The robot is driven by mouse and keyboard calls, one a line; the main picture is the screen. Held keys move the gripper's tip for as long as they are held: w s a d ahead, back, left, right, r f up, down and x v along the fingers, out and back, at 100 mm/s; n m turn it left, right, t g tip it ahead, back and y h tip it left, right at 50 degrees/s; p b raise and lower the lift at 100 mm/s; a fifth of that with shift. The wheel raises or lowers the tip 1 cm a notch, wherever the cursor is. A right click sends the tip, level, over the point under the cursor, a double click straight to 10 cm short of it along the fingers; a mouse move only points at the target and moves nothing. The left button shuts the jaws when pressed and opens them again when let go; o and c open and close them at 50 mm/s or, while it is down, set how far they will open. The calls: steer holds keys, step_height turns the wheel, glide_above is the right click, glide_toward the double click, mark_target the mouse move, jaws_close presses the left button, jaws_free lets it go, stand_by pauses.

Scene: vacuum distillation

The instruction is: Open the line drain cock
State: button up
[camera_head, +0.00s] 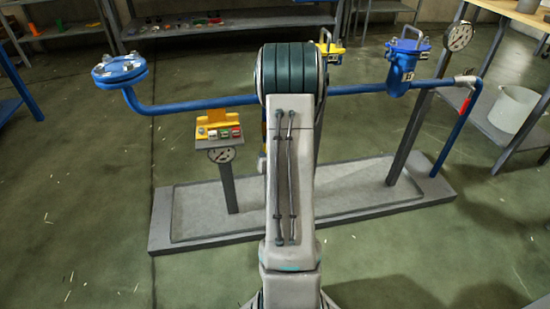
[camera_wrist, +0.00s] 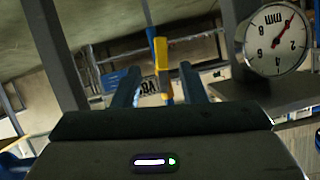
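In the wrist view, my gripper (camera_wrist: 160,82) is open, its two blue-grey fingers apart. In the head view, my arm covers the middle of the blue pipe line (camera_head: 195,106) and hides my gripper. A small yellow part (camera_head: 263,130) shows at the arm's left edge, below the pipe, with a small pale-blue part (camera_head: 262,163) lower down. I cannot tell the cock's position.
A post carries a yellow box with coloured buttons (camera_head: 219,131) and a gauge (camera_head: 221,155), left of my arm. A blue strainer pot (camera_head: 403,68) and another gauge (camera_head: 459,36) stand right. A dial shows close by in the wrist view (camera_wrist: 276,40). A grey plinth (camera_head: 345,205) lies below.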

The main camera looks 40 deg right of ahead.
steer(key=p+v, duration=0.1)
steer(key=v, duration=0.5)
stand_by(0.4)
steer(key=a+r+n+g+y+p, duration=0.1)
steer(key=a+r+p, duration=0.45)
steer(key=r, duration=0.35)
steer(key=w+a+r+n+g+y+p, duration=0.15)
steer(key=a+r+p, duration=0.25)
steer(key=r+p, duration=0.45)
steer(key=a+r+n+g+y+p, duration=0.15)
steer(key=a+r+p, duration=0.35)
steer(key=r, duration=0.5)
steer(key=s+a+r+n+g+p, duration=0.1)
steer(key=s+a+r+p, duration=0.4)
steer(key=r, duration=0.3)
steer(key=s+a+r+n+g+y+p, duration=0.1)
steer(key=s+a+r+g+p, duration=0.1)
steer(key=s+a+r+p, duration=0.3)
steer(key=s+a+r+n+g+y+p, duration=0.1)
steer(key=s+a+r+p, duration=0.4)
steer(key=r, duration=0.6)
steer(key=shift+s+a+r+g+p, duration=0.3)
steer(key=shift+g+p, duration=0.3)
steer(key=shift+g, duration=0.1)
